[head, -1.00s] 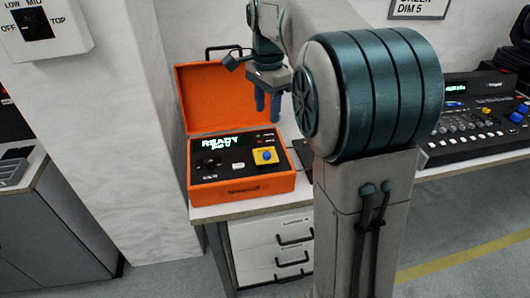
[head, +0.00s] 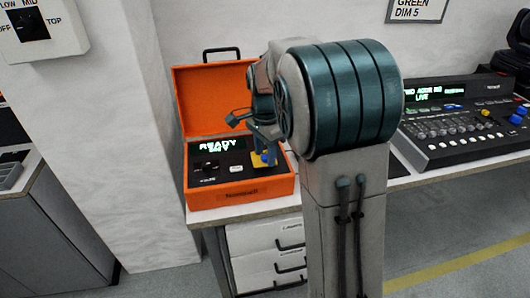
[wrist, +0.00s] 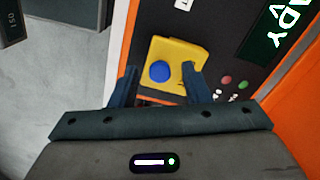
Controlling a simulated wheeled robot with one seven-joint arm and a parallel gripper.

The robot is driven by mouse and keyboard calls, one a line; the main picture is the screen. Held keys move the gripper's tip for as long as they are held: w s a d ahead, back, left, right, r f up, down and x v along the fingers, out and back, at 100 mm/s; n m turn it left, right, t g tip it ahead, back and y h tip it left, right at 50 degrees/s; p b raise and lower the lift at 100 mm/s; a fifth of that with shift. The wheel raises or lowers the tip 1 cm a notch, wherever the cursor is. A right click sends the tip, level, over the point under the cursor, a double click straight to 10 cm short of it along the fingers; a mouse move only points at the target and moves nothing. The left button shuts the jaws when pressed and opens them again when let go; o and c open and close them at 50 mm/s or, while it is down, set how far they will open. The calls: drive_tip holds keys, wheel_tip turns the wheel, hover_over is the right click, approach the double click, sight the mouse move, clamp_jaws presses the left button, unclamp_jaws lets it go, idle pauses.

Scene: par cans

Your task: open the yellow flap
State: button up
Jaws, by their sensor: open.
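The yellow flap (wrist: 183,50) sits on the dark panel inside an open orange case, with a round blue button (wrist: 160,71) showing at it. I cannot tell whether the flap is lifted at all. In the head view the yellow part (head: 257,166) is partly hidden by my fingers. My gripper (wrist: 160,68) is open, its blue fingers on either side of the near part of the yellow piece. The right finger overlaps its edge in the picture; contact is unclear. In the head view my gripper (head: 262,156) is low over the panel's right side.
The orange case (head: 240,190) stands on a white bench, its lid (head: 205,95) raised behind the panel. The lit display (head: 218,145) reads READY. A mixing console (head: 465,125) stands to the right. A white pillar (head: 120,120) is on the left.

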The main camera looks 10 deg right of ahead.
sight(265, 155)
drive_tip(key=shift+f, duration=0.1)
clamp_jaws()
drive_tip(key=shift+r+p, duration=0.2)
drive_tip(key=shift+p, duration=0.2)
drive_tip(key=p, duration=0.1)
drive_tip(key=g+p, duration=0.1)
drive_tip(key=p, duration=0.1)
drive_tip(key=shift+w+r, duration=0.2)
drive_tip(key=shift+r, duration=0.2)
drive_tip(key=g+p, duration=0.1)
drive_tip(key=p, duration=0.4)
drive_tip(key=shift+w+r+g, duration=0.35)
drive_tip(key=shift+r+g, duration=0.05)
drive_tip(key=g+p, duration=0.1)
drive_tip(key=p, duration=0.1)
drive_tip(key=w+g+p, duration=0.1)
drive_tip(key=p, duration=0.2)
drive_tip(key=shift+r, duration=0.25)
drive_tip(key=w+g+p, duration=0.1)
drive_tip(key=g+p, duration=0.1)
drive_tip(key=p, duration=0.1)
drive_tip(key=shift+w+g+p, duration=0.15)
drive_tip(key=shift+g+p, duration=0.15)
